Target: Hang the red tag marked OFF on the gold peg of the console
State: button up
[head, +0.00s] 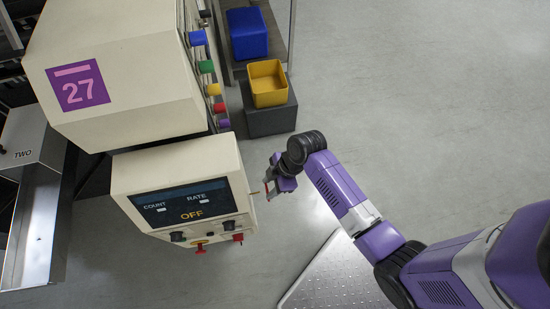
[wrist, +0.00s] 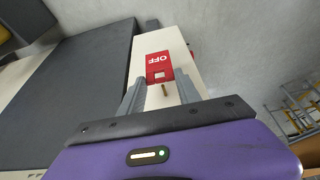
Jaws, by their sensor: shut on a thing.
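The red tag (wrist: 159,63) with white OFF, upside down in the wrist view, is between the fingertips of my gripper (wrist: 160,77). My gripper is shut on it. A pale slot shows near the tag's near edge. The gold peg (wrist: 164,91) shows just below the tag in the wrist view, against the cream console side (wrist: 177,42). I cannot tell whether the tag touches the peg. In the head view my gripper (head: 270,189) is close to the right side of the console (head: 180,165), with only a sliver of red visible.
The console front has a dark display (head: 185,203) reading COUNT, RATE and OFF, with several knobs below. A yellow bin (head: 268,84) on a dark block (head: 271,121) and a blue bin (head: 247,34) stand behind. Open floor lies to the right. A metal plate (head: 340,272) is below my arm.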

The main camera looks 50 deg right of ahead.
jog(key=shift+w+a+f+b, duration=0.15)
jog(key=shift+w+a, duration=0.5)
jog(key=shift+a, duration=0.2)
jog(key=shift+w+a+f+b, duration=0.1)
jog(key=shift+w+a+b, duration=0.05)
jog(key=shift+w+a, duration=0.6)
jog(key=shift+s+a, duration=0.1)
jog(key=shift+a, duration=0.05)
jog(key=o, duration=1.4)
jog(key=v, duration=0.7)
jog(key=shift+r, duration=0.4)
